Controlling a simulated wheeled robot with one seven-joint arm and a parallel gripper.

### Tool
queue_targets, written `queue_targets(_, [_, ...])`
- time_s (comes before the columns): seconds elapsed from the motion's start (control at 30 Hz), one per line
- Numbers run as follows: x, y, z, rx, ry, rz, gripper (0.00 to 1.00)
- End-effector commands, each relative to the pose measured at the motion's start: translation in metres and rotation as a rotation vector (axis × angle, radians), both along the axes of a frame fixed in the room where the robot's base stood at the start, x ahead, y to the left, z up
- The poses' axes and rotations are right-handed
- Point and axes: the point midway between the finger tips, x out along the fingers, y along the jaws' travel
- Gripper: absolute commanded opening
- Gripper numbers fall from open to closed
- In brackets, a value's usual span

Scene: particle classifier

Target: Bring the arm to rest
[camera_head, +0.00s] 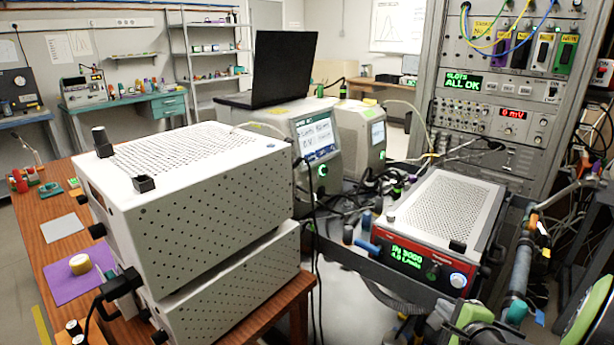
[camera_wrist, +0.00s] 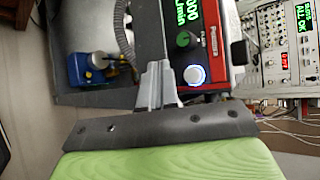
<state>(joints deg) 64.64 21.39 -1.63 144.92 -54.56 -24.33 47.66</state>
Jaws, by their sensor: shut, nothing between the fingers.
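My gripper (camera_wrist: 157,72) shows in the wrist view with its grey fingers together and nothing between them. Its tips are just in front of the red-fronted unit (camera_wrist: 200,45), near the lit round button; I cannot tell the exact gap. In the head view, the same red-fronted unit (camera_head: 437,268) has a green display and stands right of centre. A lime-green part of my arm's end (camera_head: 472,316) shows at the bottom right, below that unit. Much of the rest of my arm is outside the frame.
Two stacked white perforated boxes (camera_head: 190,200) stand on the wooden table (camera_head: 40,245) at left. A tall instrument rack (camera_head: 490,120) stands behind the unit at right, with loose cables. A blue fitting (camera_wrist: 88,70) is at left in the wrist view. A laptop (camera_head: 280,70) sits at the back.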

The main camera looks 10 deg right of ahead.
Motion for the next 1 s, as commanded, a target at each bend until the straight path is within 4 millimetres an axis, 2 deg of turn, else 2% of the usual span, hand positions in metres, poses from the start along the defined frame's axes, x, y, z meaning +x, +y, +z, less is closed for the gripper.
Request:
queue_targets(0.07, [0.007,0.023,0.006,-0.069,0.035,0.1,0.0])
queue_targets(0.17, [0.013,0.086,0.018,-0.28,0.15,0.386,0.0])
queue_targets(0.2, [0.009,0.114,0.022,-0.393,0.207,0.521,0.0])
queue_targets(0.3, [-0.016,0.169,0.033,-0.669,0.34,0.823,0.0])
queue_targets(0.4, [-0.05,0.202,0.044,-0.903,0.439,1.048,0.0])
queue_targets(0.5, [-0.084,0.219,0.056,-1.078,0.507,1.203,0.0])
queue_targets(0.6, [-0.116,0.228,0.067,-1.21,0.548,1.318,0.0])
queue_targets(0.8, [-0.174,0.231,0.087,-1.382,0.582,1.481,0.0])
queue_targets(1.0, [-0.171,0.23,0.138,-1.368,0.591,1.475,0.0])
